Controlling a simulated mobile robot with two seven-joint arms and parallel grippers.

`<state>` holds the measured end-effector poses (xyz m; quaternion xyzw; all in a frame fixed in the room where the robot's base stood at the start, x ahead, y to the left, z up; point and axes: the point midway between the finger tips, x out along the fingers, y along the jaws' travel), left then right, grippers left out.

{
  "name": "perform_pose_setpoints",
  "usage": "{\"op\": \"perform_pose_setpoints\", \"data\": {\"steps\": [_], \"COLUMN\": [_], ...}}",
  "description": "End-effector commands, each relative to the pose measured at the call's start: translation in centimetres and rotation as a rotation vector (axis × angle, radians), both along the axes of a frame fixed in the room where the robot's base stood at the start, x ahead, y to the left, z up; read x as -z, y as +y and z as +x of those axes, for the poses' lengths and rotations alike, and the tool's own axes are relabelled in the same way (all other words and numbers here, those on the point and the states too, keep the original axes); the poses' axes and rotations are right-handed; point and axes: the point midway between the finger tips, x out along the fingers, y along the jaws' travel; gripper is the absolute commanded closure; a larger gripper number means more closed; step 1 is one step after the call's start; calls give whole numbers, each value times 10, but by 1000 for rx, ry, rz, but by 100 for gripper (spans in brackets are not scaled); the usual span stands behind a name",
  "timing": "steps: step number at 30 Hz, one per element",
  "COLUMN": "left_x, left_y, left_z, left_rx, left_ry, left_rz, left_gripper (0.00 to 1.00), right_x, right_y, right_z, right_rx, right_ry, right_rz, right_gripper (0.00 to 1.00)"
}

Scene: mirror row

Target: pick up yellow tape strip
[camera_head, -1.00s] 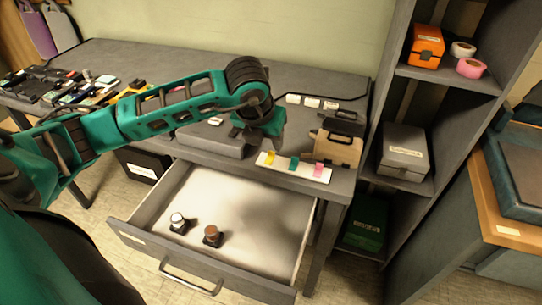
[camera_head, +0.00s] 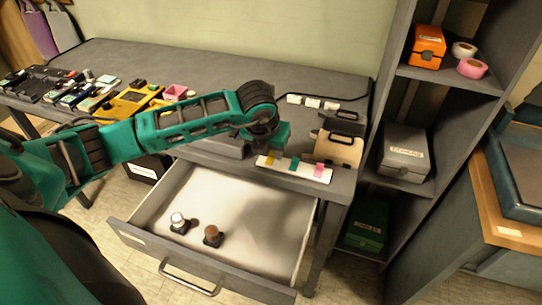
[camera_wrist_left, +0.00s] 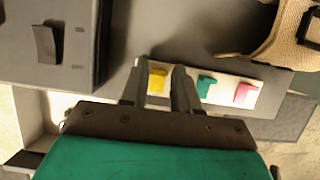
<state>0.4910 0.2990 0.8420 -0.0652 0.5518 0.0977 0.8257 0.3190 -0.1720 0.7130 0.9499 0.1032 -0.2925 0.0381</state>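The yellow tape strip (camera_head: 269,161) lies at the left end of a white strip card (camera_head: 294,168) on the desk's front edge. A teal strip (camera_head: 294,163) and a pink strip (camera_head: 318,170) are to its right. My left gripper (camera_head: 268,151) is above the yellow strip and partly hides it. In the left wrist view the yellow strip (camera_wrist_left: 157,78) shows between the two spread fingers of my left gripper (camera_wrist_left: 159,72), with space on either side. I cannot tell how high the fingertips are above the card. My right gripper is not in view.
An open drawer (camera_head: 245,225) below holds two small stamp-like items (camera_head: 212,236). A grey box (camera_head: 215,142) is left of the gripper. A shelf unit (camera_head: 408,190) rises at the right.

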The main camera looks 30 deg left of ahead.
Motion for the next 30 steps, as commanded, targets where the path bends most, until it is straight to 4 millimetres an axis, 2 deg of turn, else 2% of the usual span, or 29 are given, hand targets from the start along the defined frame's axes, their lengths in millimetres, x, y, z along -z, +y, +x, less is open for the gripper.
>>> {"op": "perform_pose_setpoints", "data": {"steps": [1, 9, 22, 26, 30], "left_x": [0, 0, -5, -17, -43], "left_y": [0, 0, 0, 0, 0], "left_z": [0, 0, 0, 1, 1], "left_rx": [0, 0, 0, 0, -1], "left_ry": [0, 0, -1, -3, -6], "left_rz": [0, 0, 0, 0, 0], "left_gripper": [75, 100, 100, 100, 100], "right_x": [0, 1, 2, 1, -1], "right_y": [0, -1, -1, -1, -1], "right_z": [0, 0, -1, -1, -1], "right_rx": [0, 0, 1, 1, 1], "right_ry": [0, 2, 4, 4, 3], "right_rz": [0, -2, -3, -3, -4], "right_gripper": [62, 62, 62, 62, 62]}}
